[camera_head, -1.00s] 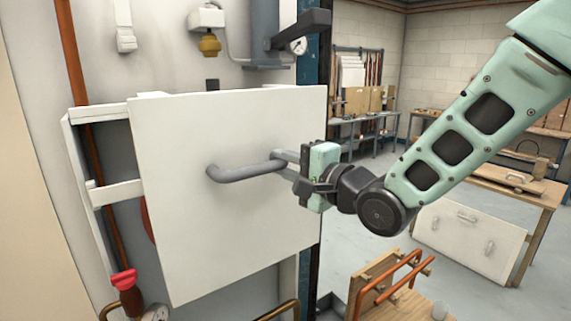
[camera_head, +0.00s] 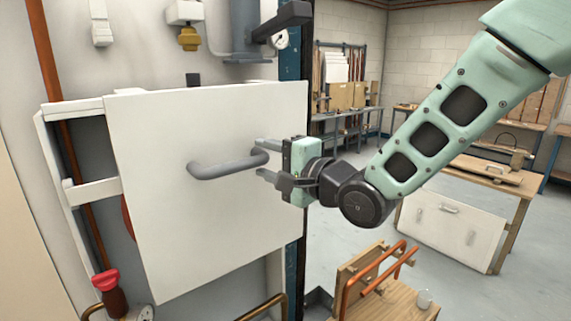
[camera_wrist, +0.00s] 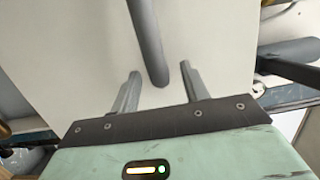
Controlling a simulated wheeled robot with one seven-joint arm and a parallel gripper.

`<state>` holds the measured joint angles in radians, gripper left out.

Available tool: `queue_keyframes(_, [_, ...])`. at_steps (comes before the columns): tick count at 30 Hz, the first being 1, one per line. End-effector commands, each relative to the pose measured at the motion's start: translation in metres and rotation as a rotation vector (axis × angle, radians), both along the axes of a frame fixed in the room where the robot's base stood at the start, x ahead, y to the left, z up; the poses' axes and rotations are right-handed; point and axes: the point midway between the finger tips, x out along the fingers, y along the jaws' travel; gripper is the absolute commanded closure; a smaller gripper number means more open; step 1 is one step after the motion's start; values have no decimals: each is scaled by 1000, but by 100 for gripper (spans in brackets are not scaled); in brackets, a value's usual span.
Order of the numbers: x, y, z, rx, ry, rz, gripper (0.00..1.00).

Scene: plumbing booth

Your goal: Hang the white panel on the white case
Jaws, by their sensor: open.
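The white panel (camera_head: 215,225) stands upright against the white case (camera_head: 72,108) on the wall and covers most of its front. The case shows at the panel's left side. The grey bar handle (camera_head: 225,168) runs across the panel's upper middle. The join between panel and case is hidden behind the panel.
Pipes, a gauge and a grey lever (camera_head: 282,20) are above the panel. A red-handled valve (camera_head: 108,288) is below left. A wooden stand with copper pipe (camera_head: 385,285) is at lower right. Another white panel (camera_head: 450,230) leans on a bench behind. Open floor lies to the right.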

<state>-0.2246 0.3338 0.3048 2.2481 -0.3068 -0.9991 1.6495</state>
Motion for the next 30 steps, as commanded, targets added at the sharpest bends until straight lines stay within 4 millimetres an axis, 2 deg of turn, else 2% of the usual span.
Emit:
queue_keyframes(5, [-15,-16,-1,1,-4,-2,55])
queue_keyframes(18, [-85,-83,-3,3,-10,-2,55])
queue_keyframes(30, [-113,-109,-4,4,-11,2,55])
